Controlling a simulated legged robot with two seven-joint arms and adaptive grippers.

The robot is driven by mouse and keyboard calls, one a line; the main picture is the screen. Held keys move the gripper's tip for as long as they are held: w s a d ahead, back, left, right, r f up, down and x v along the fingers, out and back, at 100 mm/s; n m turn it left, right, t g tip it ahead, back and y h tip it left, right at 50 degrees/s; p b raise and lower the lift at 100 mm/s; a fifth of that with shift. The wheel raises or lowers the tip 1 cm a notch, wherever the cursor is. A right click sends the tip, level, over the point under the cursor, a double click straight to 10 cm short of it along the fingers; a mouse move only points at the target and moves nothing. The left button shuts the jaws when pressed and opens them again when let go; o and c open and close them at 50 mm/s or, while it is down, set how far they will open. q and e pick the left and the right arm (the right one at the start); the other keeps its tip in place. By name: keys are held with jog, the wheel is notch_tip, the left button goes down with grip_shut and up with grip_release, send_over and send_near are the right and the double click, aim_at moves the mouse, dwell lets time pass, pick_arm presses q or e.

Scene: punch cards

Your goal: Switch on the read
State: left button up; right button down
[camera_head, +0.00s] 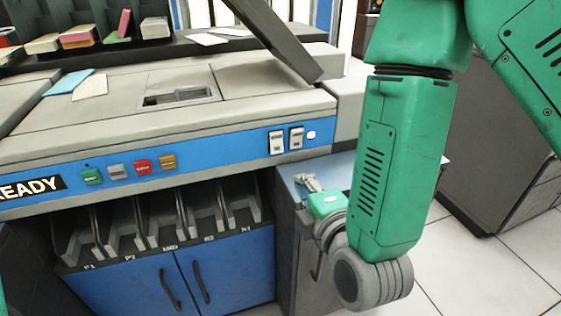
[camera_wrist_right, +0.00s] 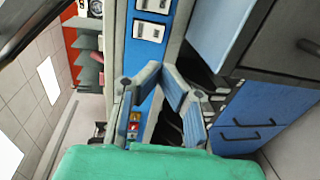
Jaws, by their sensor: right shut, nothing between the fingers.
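Two white rocker switches, a left one (camera_head: 276,142) and a right one (camera_head: 296,138), sit at the right end of the machine's blue front panel (camera_head: 220,153). I cannot read which switch is the read one. In the wrist view the switches show at the top, one lower (camera_wrist_right: 149,31) and one at the upper edge (camera_wrist_right: 153,5). My right gripper (camera_head: 305,182) is shut and empty, below and slightly right of the switches, apart from them. Its fingers (camera_wrist_right: 161,70) also show in the wrist view. My left gripper is out of view.
Green, grey, red and orange buttons (camera_head: 142,167) sit left on the panel by a READY sign (camera_head: 30,187). Card bins (camera_head: 160,220) and blue doors (camera_head: 230,265) are below. A raised dark lid (camera_head: 275,35) stands above. A grey cabinet (camera_head: 490,150) is at the right.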

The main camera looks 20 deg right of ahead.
aim_at(279, 152)
jog(key=w+b, duration=0.1)
jog(key=w, duration=0.3)
jog(key=w+f+b, duration=0.1)
jog(key=w, duration=0.3)
jog(key=w+b, duration=0.1)
jog(key=w, duration=0.3)
jog(key=shift+w+a+f, duration=0.1)
jog(key=shift+a+f, duration=0.1)
jog(key=shift+f, duration=0.2)
jog(key=shift+w+f+t+b, duration=0.2)
jog(key=shift+w+t+b, duration=0.05)
jog(key=shift+t+b, duration=0.1)
jog(key=shift+r, duration=0.1)
jog(key=shift+s, duration=0.1)
